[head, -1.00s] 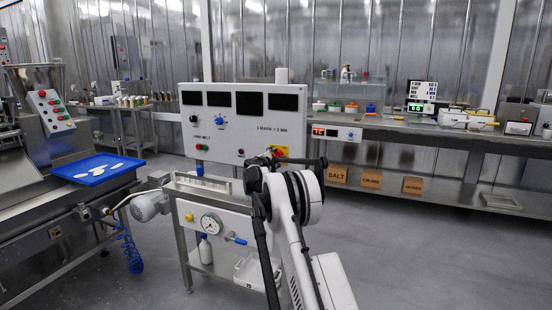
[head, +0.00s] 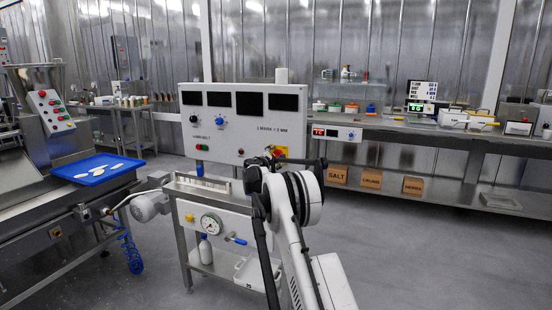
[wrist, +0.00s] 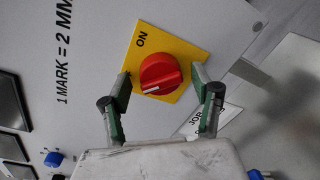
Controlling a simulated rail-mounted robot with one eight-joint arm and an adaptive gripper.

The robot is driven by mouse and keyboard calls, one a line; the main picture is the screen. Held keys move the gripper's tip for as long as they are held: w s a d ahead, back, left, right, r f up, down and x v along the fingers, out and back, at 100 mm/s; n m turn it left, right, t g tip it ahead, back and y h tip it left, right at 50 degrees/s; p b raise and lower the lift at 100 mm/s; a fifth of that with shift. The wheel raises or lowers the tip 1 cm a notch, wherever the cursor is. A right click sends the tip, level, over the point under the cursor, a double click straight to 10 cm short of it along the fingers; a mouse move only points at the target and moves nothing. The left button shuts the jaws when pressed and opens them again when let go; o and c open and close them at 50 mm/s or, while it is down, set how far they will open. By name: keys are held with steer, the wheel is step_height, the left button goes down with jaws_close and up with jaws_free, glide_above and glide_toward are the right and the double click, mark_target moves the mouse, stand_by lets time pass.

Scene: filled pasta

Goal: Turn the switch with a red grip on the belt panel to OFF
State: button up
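The belt panel (head: 230,140) is a white upright board with dark displays and knobs. In the wrist view, the switch with a red grip (wrist: 160,75) sits on a yellow plate (wrist: 190,38) marked ON. A pale line on the grip points toward the lower left in that view, away from the ON mark. My gripper (wrist: 160,83) is open, with one green-padded finger on each side of the red grip and a visible gap on both sides. In the head view, my arm partly hides the yellow plate (head: 280,151). No OFF mark can be read.
A blue knob (wrist: 53,159) and dark displays (wrist: 10,100) are on the same panel. A white label (wrist: 205,118) lies below the plate, partly behind a finger. A blue tray (head: 97,170) is on the machine at left. Open floor lies at right.

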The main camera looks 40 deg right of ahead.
steer(key=f+v, duration=0.1)
steer(key=v, duration=1.1)
steer(key=shift+r, duration=0.5)
steer(key=s+a+r+m+y+p, duration=0.1)
steer(key=s+a+r+m+y, duration=0.3)
steer(key=s+a, duration=0.75)
steer(key=s+a+r+m+y, duration=0.3)
steer(key=s+a+r, duration=0.4)
steer(key=s+a, duration=0.45)
steer(key=s+a+f+m+y, duration=0.2)
steer(key=s+a+f+y, duration=0.2)
steer(key=s+a, duration=0.8)
steer(key=s+a+f+m+g+y+p, duration=0.1)
steer(key=s+a+f+m+y, duration=0.2)
steer(key=s+a+f, duration=0.4)
steer(key=s+a+y, duration=0.1)
steer(key=s+a, duration=0.4)
steer(key=s, duration=0.5)
steer(key=shift+s+a+f+m, duration=0.25)
steer(key=shift+s+a+m, duration=0.05)
steer(key=shift+s+a, duration=0.1)
